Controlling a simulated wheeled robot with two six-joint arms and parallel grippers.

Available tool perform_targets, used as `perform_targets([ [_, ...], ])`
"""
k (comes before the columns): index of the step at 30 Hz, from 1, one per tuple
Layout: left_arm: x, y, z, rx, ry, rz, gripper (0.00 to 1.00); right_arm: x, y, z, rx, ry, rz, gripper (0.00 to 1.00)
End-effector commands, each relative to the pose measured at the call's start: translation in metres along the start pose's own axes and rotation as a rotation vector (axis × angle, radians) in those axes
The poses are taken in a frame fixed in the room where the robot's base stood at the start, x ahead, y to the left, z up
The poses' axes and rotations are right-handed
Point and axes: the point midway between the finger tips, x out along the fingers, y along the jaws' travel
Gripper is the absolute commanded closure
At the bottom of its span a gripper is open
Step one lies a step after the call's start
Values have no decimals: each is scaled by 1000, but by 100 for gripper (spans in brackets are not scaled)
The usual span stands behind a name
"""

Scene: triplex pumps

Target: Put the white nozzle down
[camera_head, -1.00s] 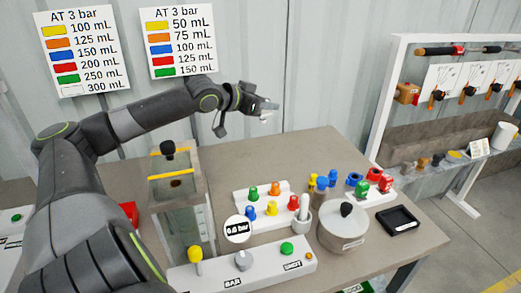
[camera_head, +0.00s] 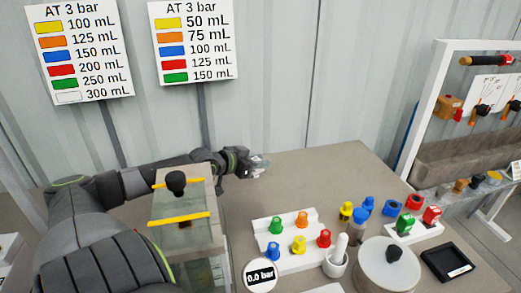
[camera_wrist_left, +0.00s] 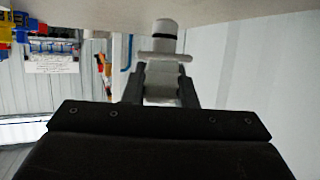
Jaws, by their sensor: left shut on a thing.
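My left gripper (camera_head: 258,164) is over the back left part of the table, behind the clear tank. In the left wrist view its two fingers (camera_wrist_left: 162,88) are shut on the white nozzle (camera_wrist_left: 165,45). The nozzle is a white stepped piece with a flange and a dark ring, and it sticks out past the fingertips toward the tabletop (camera_wrist_left: 230,10). I cannot tell whether it touches the table. In the head view the nozzle is too small and pale to tell from the fingertips. My right gripper is in neither view.
A white rack (camera_head: 287,262) holds several coloured nozzles, with more coloured nozzles to its right. The clear tank (camera_head: 185,235) with yellow strips stands in front of the gripper. A round grey pot (camera_head: 385,270) and black tray (camera_head: 447,262) are at right. The back middle tabletop (camera_head: 320,175) is bare.

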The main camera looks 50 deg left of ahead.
Motion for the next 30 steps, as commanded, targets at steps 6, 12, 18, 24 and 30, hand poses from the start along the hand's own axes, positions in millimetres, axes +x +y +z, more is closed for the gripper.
perform_targets([
  [6,12,0,30,-5,-1,0,98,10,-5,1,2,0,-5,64],
  [12,14,1,34,0,-1,1,98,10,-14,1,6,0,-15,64],
  [18,15,1,36,0,-1,1,98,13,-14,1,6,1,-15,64],
  [24,14,0,36,0,-1,1,54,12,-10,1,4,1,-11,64],
  [30,14,0,36,0,-1,1,53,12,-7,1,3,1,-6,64],
])
